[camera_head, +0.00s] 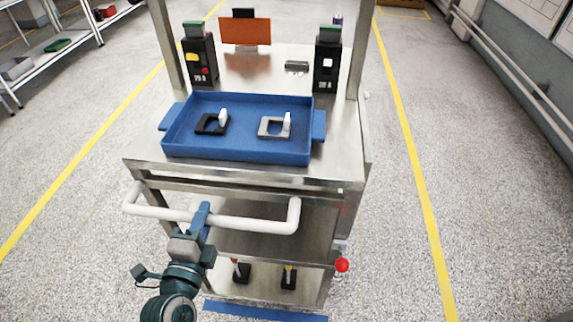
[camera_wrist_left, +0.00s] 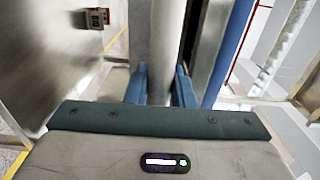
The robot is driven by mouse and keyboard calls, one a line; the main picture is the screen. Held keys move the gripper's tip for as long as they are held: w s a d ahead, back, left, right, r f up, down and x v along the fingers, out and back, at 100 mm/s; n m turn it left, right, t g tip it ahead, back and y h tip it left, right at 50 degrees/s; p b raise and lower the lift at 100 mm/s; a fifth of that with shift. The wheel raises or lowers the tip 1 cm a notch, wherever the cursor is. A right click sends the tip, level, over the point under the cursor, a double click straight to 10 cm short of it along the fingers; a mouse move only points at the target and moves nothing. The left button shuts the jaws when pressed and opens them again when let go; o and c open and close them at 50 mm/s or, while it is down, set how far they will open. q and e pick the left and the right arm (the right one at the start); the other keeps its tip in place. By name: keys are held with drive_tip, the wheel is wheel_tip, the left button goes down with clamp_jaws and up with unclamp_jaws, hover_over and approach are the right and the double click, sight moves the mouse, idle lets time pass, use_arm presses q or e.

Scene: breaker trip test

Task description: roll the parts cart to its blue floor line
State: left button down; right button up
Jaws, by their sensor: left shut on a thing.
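The parts cart (camera_head: 345,165) is a steel cart with a top deck, a lower shelf and a white push handle (camera_head: 250,223) across its near side. My left gripper (camera_head: 201,212) is shut on the left part of this handle. In the left wrist view the blue fingers (camera_wrist_left: 160,88) sit on both sides of the white bar (camera_wrist_left: 158,45). A blue strip (camera_head: 265,311) shows low in the head view by the near foot of the cart; it looks like the blue floor line. The cart's wheels are hidden. My right gripper is not in view.
A blue tray (camera_head: 240,152) with two bracket-like parts rides on the cart. Two dark boxes and an orange panel (camera_head: 245,31) stand behind it. A red ball (camera_head: 342,265) sticks out at the cart's lower right. Yellow lines flank a clear floor; shelves (camera_head: 65,45) stand left.

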use_arm(q)
drive_tip(key=shift+s+a+r+b, duration=0.1)
drive_tip(key=shift+s+b, duration=0.3)
drive_tip(key=shift+s, duration=2.45)
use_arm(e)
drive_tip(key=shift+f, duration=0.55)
use_arm(q)
drive_tip(key=shift+w, duration=0.1)
drive_tip(key=c, duration=1.2)
unclamp_jaws()
drive_tip(key=shift+w, duration=0.1)
drive_tip(key=shift+o, duration=0.2)
